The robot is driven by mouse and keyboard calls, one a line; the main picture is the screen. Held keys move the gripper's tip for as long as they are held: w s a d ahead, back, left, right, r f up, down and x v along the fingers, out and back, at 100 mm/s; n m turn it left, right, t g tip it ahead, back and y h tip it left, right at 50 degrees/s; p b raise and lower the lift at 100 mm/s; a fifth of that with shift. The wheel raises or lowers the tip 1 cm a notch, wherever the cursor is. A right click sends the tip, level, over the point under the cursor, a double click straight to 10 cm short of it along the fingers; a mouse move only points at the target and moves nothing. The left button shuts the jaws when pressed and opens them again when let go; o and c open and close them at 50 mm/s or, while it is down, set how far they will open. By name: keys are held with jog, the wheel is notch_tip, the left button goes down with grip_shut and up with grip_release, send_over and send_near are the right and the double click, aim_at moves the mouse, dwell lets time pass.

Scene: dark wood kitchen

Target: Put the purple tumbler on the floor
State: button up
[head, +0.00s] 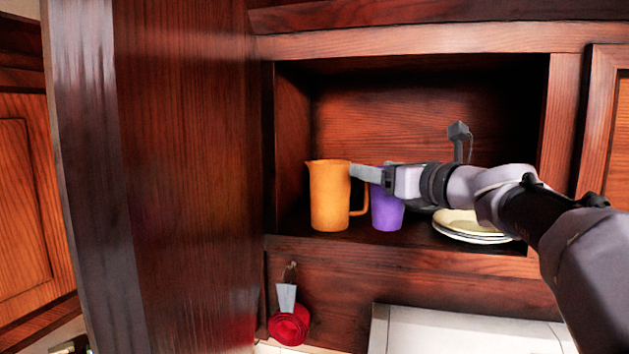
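The purple tumbler (387,211) stands upright on the floor of an open wall cabinet, just right of an orange pitcher. My gripper (368,174) reaches into the cabinet from the right, at the height of the tumbler's rim, and covers its upper part. One grey finger shows and points left toward the pitcher's handle. The other finger is not clearly visible. I cannot tell whether the fingers touch the tumbler or are around it. The room's floor is not in view.
The orange pitcher (329,196) stands close to the tumbler's left. Stacked plates (462,227) lie to its right, below my arm. The open cabinet door (160,180) blocks the left side. Red measuring cups (288,325) hang below, and a white appliance (460,333) stands at the bottom right.

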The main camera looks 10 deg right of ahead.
jog(key=w+d+f+p, duration=0.1)
jog(key=w+d+f, duration=0.3)
jog(key=w, duration=0.2)
jog(key=shift+f+p, duration=0.35)
jog(key=shift+f, duration=0.05)
jog(key=o, duration=1.6)
jog(key=shift+s+r, duration=0.1)
jog(key=shift+s, duration=0.05)
jog(key=shift+o, duration=1.1)
jog(key=shift+s+r, duration=0.1)
jog(key=shift+s, duration=0.15)
jog(key=shift+w, duration=0.1)
jog(key=shift+w, duration=0.1)
jog(key=b+v, duration=0.3)
jog(key=v, duration=0.9)
jog(key=shift+b, duration=0.4)
